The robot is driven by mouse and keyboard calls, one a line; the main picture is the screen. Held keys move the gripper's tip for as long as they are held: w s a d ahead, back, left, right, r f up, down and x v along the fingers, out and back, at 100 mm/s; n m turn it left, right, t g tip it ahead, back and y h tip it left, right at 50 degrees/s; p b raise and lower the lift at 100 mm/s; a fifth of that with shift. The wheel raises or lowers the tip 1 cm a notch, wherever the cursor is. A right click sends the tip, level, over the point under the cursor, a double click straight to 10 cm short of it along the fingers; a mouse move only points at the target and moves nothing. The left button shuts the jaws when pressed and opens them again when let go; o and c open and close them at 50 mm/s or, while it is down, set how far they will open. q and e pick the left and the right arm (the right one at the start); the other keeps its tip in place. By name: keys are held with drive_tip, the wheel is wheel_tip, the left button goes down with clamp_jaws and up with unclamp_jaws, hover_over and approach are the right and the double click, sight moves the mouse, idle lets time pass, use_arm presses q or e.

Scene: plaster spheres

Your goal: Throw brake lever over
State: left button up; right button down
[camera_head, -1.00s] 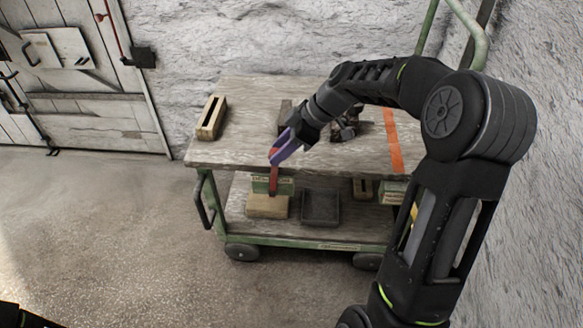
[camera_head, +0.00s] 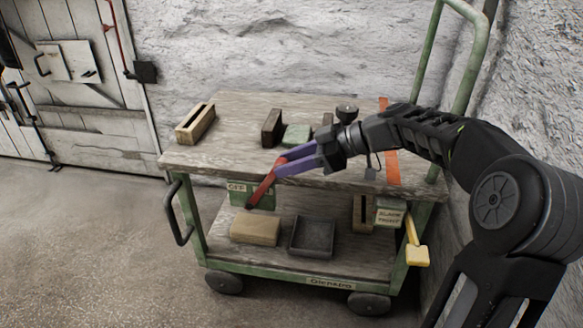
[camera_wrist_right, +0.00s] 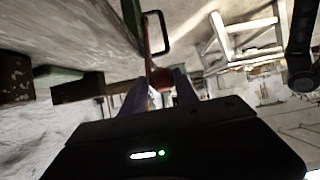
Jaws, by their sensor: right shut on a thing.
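The red brake lever (camera_head: 262,190) is at the front edge of the green cart's top, by a green plate (camera_head: 238,187) that reads "OFF". The lever slants, with its dark lower end down and to the left. My right gripper (camera_head: 280,166), with purple fingers, is shut on the upper part of the lever. In the right wrist view, the red lever (camera_wrist_right: 159,74) shows between the fingertips. The fingers hide part of the lever. My left gripper is out of view.
The cart top (camera_head: 235,120) holds a slotted wooden block (camera_head: 195,124), a dark block (camera_head: 272,128) and a green block (camera_head: 297,135). The lower shelf carries a tan block (camera_head: 255,230) and a dark tray (camera_head: 312,236). A yellow handle (camera_head: 416,254) hangs at right. Floor at left is clear.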

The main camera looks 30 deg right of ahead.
drive_tip(key=shift+s+a+f+g, duration=0.15)
drive_tip(key=shift+s+f+g, duration=0.1)
drive_tip(key=shift+f+g, duration=0.05)
drive_tip(key=c, duration=1.4)
unclamp_jaws()
drive_tip(key=o, duration=0.4)
drive_tip(key=shift+r, duration=0.1)
drive_tip(key=shift+c, duration=0.2)
drive_tip(key=p+v, duration=0.2)
drive_tip(key=v, duration=0.6)
